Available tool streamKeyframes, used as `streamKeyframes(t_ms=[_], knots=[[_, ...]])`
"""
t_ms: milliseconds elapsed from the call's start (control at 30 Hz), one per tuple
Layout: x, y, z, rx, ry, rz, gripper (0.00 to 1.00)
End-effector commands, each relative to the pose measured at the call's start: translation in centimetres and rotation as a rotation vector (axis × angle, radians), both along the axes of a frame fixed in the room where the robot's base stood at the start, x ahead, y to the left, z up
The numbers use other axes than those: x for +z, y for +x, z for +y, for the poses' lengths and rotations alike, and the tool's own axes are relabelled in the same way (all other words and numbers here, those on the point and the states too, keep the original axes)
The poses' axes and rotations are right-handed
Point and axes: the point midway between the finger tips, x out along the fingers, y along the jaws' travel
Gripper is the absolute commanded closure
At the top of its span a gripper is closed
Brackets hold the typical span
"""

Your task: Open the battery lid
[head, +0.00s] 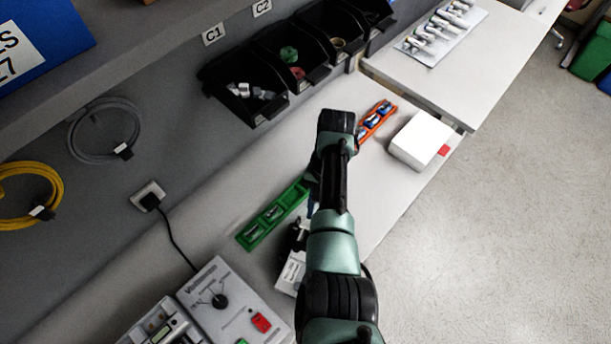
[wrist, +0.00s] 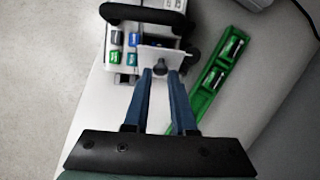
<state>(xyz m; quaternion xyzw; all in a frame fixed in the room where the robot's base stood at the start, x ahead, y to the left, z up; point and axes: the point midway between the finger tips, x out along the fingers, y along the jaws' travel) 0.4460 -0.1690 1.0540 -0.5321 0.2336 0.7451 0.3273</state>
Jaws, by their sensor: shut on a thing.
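The pump (wrist: 150,14) is at the top of the wrist view, with a black bar handle and several blue and green squares on its face. A pale flat panel (wrist: 176,54), which looks like the battery lid, has a dark knob on its near side. My gripper (wrist: 160,73) is shut on this knob, with its blue fingers on either side. I cannot tell how far the lid is open. In the head view my arm hides most of the pump (head: 290,272) and the gripper's fingertips.
A green tray (head: 252,234) with batteries lies beside the pump; it also shows in the wrist view (wrist: 202,104). Farther along the bench are an orange tray (head: 364,135) and a white box (head: 420,139). A grey control unit (head: 228,305) stands at the near end.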

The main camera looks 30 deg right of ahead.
Motion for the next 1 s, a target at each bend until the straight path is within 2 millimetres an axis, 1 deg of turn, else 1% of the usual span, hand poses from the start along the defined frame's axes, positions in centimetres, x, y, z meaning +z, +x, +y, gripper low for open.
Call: streamKeyframes(t_ms=[533,1000], knots=[[-0.1,0.04,-0.05,0.0,0.049,0.044,1.0],[-0.31,-0.13,0.07,0.0,0.052,0.048,1.0]])
